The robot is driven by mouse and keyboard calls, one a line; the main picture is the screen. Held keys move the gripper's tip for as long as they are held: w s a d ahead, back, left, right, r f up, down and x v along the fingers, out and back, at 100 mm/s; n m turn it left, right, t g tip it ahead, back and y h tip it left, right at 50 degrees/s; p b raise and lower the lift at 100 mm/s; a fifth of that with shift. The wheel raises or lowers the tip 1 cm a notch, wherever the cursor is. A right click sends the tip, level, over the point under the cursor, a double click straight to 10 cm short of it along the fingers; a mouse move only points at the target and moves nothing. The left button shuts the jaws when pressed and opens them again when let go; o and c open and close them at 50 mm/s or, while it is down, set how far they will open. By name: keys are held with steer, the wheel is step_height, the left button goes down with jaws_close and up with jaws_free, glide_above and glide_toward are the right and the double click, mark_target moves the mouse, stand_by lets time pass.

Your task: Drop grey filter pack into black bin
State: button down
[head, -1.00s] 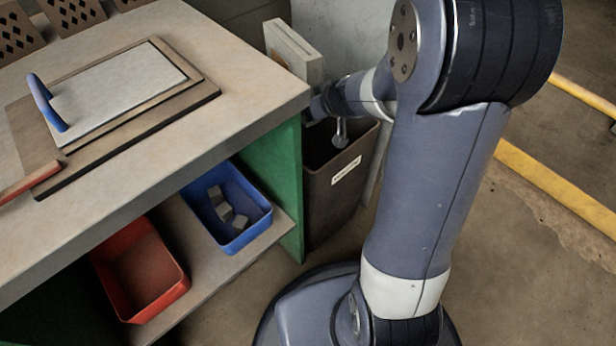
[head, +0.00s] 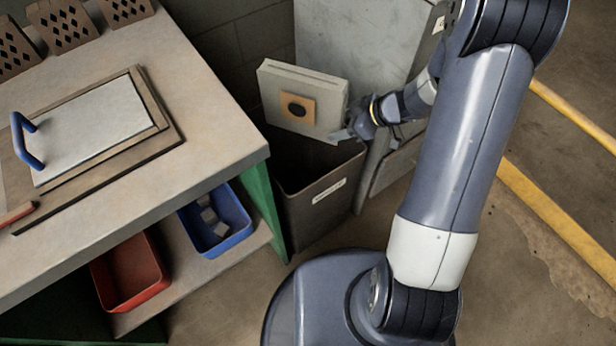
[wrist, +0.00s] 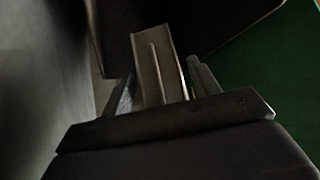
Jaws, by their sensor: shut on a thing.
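The grey filter pack (head: 325,93) is a flat pale block with an orange square and a dark round centre on its face. My gripper (head: 345,132) is shut on its lower right edge and holds it upright, slightly tilted, above the black bin (head: 318,212). The bin stands on the floor with its open top facing up and a white label on its front. In the wrist view the pack (wrist: 158,65) sits between my two fingers (wrist: 160,92), and the dark bin shows behind it. The bin's bottom is hidden.
A workbench (head: 215,130) stands left of the bin, with a framed board (head: 100,120) on top. A blue tray (head: 238,236) and a red tray (head: 155,290) sit on its lower shelf. A grey panel (head: 345,50) stands behind the bin.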

mark_target(345, 114)
steer(key=shift+f+b, duration=2.95)
steer(key=shift+b, duration=1.5)
steer(key=c, duration=0.7)
jaws_free()
steer(key=shift+r, duration=0.1)
steer(key=shift+c, duration=0.2)
steer(key=o, duration=0.4)
steer(key=shift+c, duration=0.2)
steer(key=shift+f, duration=0.2)
step_height(345, 114, up, 10)
steer(key=p, duration=0.5)
steer(key=shift+r+p, duration=0.15)
steer(key=shift+p, duration=0.25)
